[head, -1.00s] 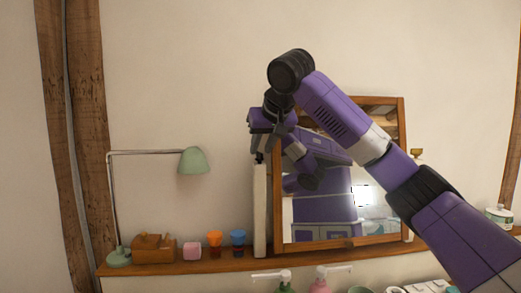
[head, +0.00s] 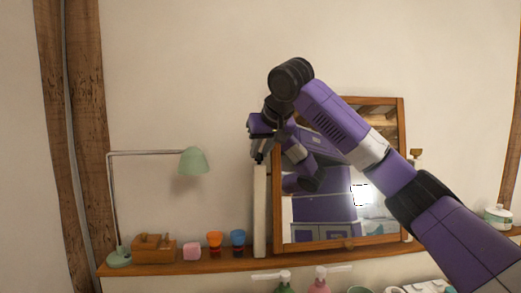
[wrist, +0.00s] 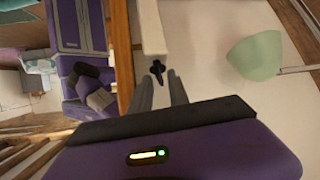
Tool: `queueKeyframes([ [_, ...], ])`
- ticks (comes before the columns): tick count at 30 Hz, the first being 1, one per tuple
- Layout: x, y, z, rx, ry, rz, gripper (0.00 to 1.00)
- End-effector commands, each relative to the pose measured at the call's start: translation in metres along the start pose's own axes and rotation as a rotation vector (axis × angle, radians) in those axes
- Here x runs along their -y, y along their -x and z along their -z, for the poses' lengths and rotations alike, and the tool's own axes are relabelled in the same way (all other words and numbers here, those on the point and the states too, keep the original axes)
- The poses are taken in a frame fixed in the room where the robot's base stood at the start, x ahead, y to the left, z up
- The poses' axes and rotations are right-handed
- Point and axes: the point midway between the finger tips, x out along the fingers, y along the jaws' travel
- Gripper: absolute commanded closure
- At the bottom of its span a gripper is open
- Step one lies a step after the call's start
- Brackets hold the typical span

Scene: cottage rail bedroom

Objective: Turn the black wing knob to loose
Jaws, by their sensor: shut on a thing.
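The black wing knob (wrist: 157,72) shows in the wrist view at the end of a white post (wrist: 152,32), between the tips of my gripper's two fingers. In the head view my gripper (head: 259,153) is at the top of the same white post (head: 260,212), just left of the wood-framed mirror (head: 278,220). My gripper (wrist: 160,82) is shut on the knob. In the head view the fingers and wrist largely hide the knob, and I cannot read its turn angle there.
A green lamp (head: 194,161) stands to the left. A wooden box (head: 154,250), a pink cube (head: 192,252), an orange cup (head: 215,240) and a blue cup (head: 238,239) line the wooden shelf (head: 200,265). The wall above is clear.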

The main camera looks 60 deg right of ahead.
Motion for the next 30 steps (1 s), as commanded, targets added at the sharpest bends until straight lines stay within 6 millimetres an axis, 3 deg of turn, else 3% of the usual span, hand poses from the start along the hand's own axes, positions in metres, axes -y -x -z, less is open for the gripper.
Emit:
queueKeyframes([
  [30,-0.0065,-0.0003,0.0029,0.002,0.438,0.441,1.00],
])
